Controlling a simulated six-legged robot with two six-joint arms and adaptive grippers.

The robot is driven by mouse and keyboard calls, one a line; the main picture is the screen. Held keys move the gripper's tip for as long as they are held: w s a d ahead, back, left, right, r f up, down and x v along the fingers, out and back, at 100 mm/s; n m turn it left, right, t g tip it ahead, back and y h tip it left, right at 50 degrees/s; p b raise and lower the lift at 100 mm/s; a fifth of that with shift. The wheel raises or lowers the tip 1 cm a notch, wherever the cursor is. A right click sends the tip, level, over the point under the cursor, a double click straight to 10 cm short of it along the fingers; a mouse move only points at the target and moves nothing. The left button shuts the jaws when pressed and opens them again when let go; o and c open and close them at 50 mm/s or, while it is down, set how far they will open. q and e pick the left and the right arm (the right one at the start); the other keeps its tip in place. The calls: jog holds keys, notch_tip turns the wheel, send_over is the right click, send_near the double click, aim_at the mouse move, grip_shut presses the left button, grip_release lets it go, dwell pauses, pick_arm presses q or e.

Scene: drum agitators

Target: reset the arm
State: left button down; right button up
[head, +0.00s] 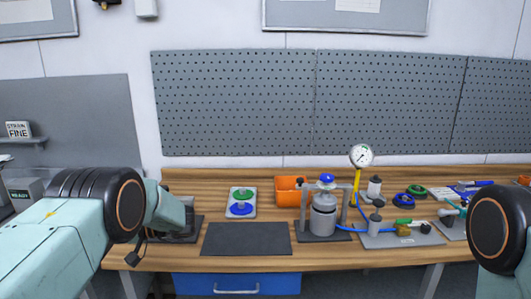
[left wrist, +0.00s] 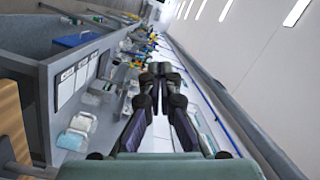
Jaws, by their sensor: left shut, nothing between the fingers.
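My left gripper (left wrist: 160,70) shows in the left wrist view with its dark fingers together and nothing between them. It points away from the camera, above a long row of benches that looks blurred and tilted. In the head view my left arm comes in from the left with a black round joint and pale green links; its fingers do not show there.
The wooden workbench (head: 180,183) holds a dark mat (head: 246,239), an orange bin (head: 289,190), a metal vessel in a frame (head: 323,215), a gauge (head: 361,156) and a grey plate with fittings (head: 385,241). A green and blue disc pad (head: 241,202) lies behind the mat. A pegboard (head: 235,100) stands behind.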

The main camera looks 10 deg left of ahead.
pick_arm(q)
jog(key=w+d+f+m+t+b, duration=0.2)
jog(key=w+f+m+t, duration=0.15)
jog(key=f+t, duration=0.75)
jog(key=s+d+f+m+t+h+b, duration=0.1)
jog(key=s+d+f+t+h+b, duration=0.1)
jog(key=d+f+h, duration=0.45)
jog(key=s+d+f+m+t+h+b, duration=0.1)
jog(key=s+d+f+h+b, duration=0.15)
jog(key=f, duration=0.75)
jog(key=s+d+f+m+g+h+b, duration=0.1)
jog(key=s+d+f+b, duration=0.3)
jog(key=s, duration=0.7)
jog(key=s+d+f+g+h+b, duration=0.4)
jog(key=s+f, duration=0.4)
jog(key=s, duration=0.3)
jog(key=s+d+f+m+g+h+b, duration=0.1)
jog(key=s+d+f+g+h+b, duration=0.2)
jog(key=s, duration=0.9)
jog(key=d+f+b, duration=0.2)
jog(key=d+f, duration=0.2)
jog(key=d, duration=0.1)
jog(key=shift+m, duration=0.35)
